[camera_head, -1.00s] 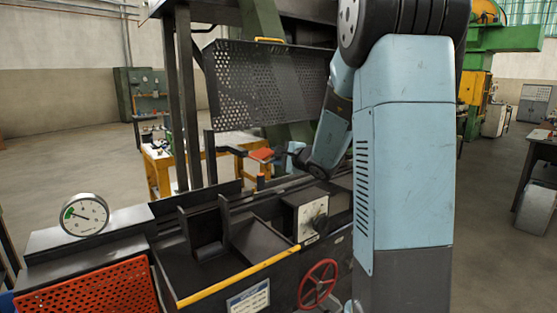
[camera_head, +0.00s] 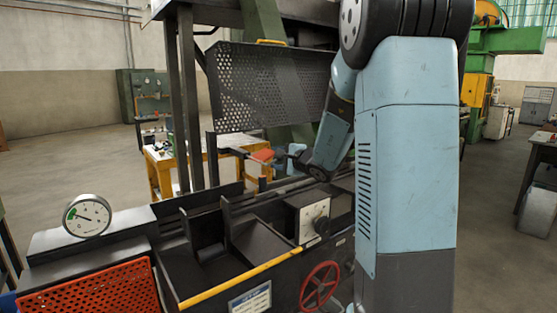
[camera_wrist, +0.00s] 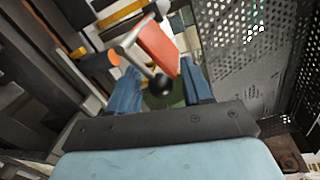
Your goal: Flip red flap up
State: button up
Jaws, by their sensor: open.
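The red flap (camera_head: 262,155) is a small orange-red plate behind the machine's front trough, left of my gripper (camera_head: 284,162) in the head view. In the wrist view the flap (camera_wrist: 158,48) shows beside a metal lever arm with a black ball knob (camera_wrist: 160,84). My gripper (camera_wrist: 159,72) is open, with its two blue fingers apart. The knob appears between the fingers in the picture; I cannot tell its depth or whether anything touches it. My forearm hides part of the machine in the head view.
A dark perforated guard (camera_head: 270,88) hangs above the flap and lies close on the right in the wrist view (camera_wrist: 235,50). A dial box (camera_head: 307,217), red handwheel (camera_head: 319,287) and yellow bar (camera_head: 240,279) are at the front. A round gauge (camera_head: 87,215) stands left.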

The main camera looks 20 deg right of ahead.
jog(key=v, duration=1.3)
jog(key=shift+s, duration=0.35)
jog(key=s+a+n+g+y, duration=0.3)
jog(key=s+a+n+g, duration=0.6)
jog(key=s+a, duration=0.5)
jog(key=s+d+f+n+h, duration=0.2)
jog(key=s+n+h, duration=0.6)
jog(key=s, duration=0.4)
jog(key=shift+d+g, duration=0.3)
